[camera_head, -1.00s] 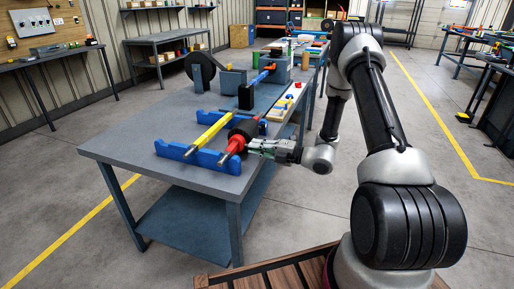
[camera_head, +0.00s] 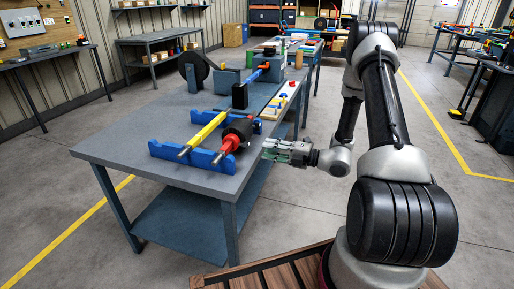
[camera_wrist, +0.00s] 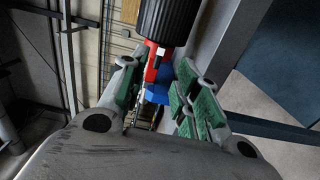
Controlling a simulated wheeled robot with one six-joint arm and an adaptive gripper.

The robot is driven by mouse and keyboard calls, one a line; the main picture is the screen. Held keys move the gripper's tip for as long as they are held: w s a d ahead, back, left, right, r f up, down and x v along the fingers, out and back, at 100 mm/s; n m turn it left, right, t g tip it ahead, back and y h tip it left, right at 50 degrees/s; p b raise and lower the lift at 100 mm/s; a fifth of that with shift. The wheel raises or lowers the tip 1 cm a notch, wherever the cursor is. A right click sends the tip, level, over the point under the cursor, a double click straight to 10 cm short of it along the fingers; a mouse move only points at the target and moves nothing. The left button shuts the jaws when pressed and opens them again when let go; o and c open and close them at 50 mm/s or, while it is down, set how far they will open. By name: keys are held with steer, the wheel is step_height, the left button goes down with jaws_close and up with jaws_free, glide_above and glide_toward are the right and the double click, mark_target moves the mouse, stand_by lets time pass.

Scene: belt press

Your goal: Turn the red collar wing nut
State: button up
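The red collar (camera_head: 229,144) sits on a shaft next to a black roller (camera_head: 240,128), resting in a blue rack (camera_head: 168,151) near the table's front right corner. Its wings cannot be made out clearly in the head view. My gripper (camera_head: 270,150) is to the right of the collar, off the table's edge, apart from it and empty. In the wrist view my gripper (camera_wrist: 158,95) has its green-padded fingers spread. The red collar (camera_wrist: 152,66) and black roller (camera_wrist: 168,20) show beyond the gap, with a blue part just below the collar.
A yellow bar (camera_head: 203,132) lies left of the roller in the same rack. A tray of small parts (camera_head: 275,108) and a blue-handled rod (camera_head: 256,76) lie farther back on the grey table (camera_head: 112,150).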

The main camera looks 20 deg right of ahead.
steer(key=shift+v, duration=2.4)
